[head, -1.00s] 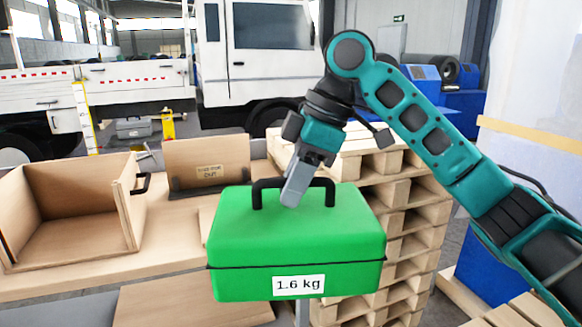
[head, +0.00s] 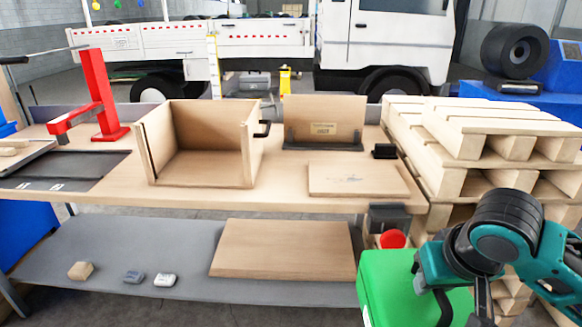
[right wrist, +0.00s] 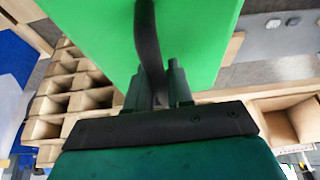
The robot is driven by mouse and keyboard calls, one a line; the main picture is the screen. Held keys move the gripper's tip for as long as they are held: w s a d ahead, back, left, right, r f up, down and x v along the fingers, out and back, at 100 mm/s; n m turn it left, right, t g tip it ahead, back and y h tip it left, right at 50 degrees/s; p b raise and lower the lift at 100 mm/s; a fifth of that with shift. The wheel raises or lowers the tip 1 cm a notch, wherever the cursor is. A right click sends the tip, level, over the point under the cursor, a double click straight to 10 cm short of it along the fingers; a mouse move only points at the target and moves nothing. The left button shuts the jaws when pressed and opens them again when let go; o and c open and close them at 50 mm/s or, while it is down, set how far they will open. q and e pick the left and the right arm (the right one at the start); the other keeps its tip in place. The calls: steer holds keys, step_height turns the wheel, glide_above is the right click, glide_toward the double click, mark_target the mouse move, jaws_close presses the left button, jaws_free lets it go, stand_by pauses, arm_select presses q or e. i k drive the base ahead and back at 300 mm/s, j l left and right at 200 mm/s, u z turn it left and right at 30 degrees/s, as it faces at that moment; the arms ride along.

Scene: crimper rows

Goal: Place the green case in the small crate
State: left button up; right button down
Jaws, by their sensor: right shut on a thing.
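The green case (head: 395,285) hangs at the lower right of the head view, in front of the workbench and partly cut off by the frame edge. My right gripper (right wrist: 158,88) is shut on the case's dark handle (right wrist: 148,40); the green body fills the top of the right wrist view (right wrist: 100,22). In the head view my right wrist hides the handle and fingertips. The small crate (head: 210,124), a light wooden box with an open front, stands on the bench left of the case. It looks empty. My left gripper is not in view.
The workbench (head: 290,196) also bears a wooden panel (head: 355,181), an upright board in a dark holder (head: 322,112), and a red stand (head: 104,100). A red button (head: 393,239) sits at its right end. Stacked pallets (head: 500,125) stand at right.

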mark_target(212, 162)
steer(key=i+j+u, duration=0.1)
steer(key=j+u, duration=0.2)
steer(key=j, duration=0.15)
steer(key=i+j+u, duration=0.4)
steer(key=j+u, duration=0.25)
steer(key=j, duration=0.15)
